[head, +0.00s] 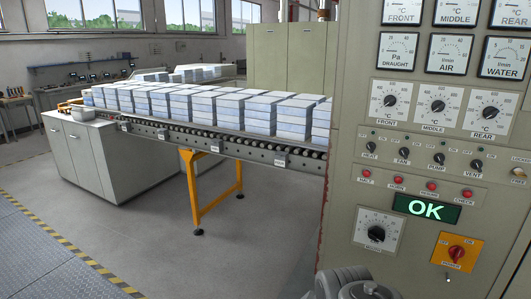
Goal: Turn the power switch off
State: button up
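The power switch is a red rotary knob (456,253) on a yellow-orange plate (441,241) low on the right of the grey control panel (345,150). I cannot tell clearly which mark the knob points at. A grey part of my arm shows at the bottom edge, left of and below the switch. My gripper is not in view.
A green "OK" display (426,208) is above the switch, and a black dial knob (376,233) is to its left. Small knobs, red lamps and gauges fill the panel above. A roller conveyor (230,146) with stacked pale slabs stands left; the floor before it is clear.

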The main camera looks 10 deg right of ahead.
aim_at(457, 251)
jog(key=z, duration=1.5)
jog(key=k, duration=0.95)
jog(key=u, duration=1.05)
jog(key=i, duration=0.75)
jog(key=z, duration=0.15)
